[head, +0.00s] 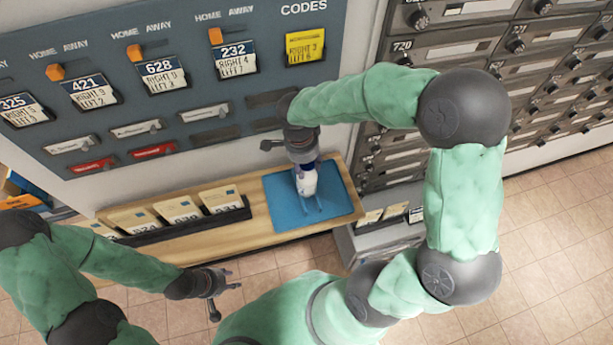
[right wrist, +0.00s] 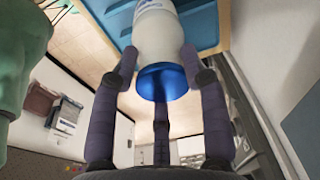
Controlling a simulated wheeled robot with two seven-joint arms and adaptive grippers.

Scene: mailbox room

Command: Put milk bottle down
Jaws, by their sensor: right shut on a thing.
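The milk bottle (head: 307,184) is white with a blue cap. My right gripper (head: 304,165) is shut on it from above, near the cap end. In the right wrist view the blue cap (right wrist: 162,82) faces the gripper, and the fingers close around the white body (right wrist: 160,32). The bottle is over the blue tray (head: 278,209) on the wooden shelf; its far end is toward the tray. I cannot tell whether it touches the tray. My left gripper (head: 222,292) is empty, its fingers apart, in front of the shelf at the lower left.
The wooden shelf (head: 258,242) runs along the wall, with a dark rack (head: 180,230) of cards left of the tray. A grey board (head: 190,90) with tags and slots hangs above. Mailboxes (head: 460,48) stand at the right. The tiled floor (head: 545,215) is open at the right.

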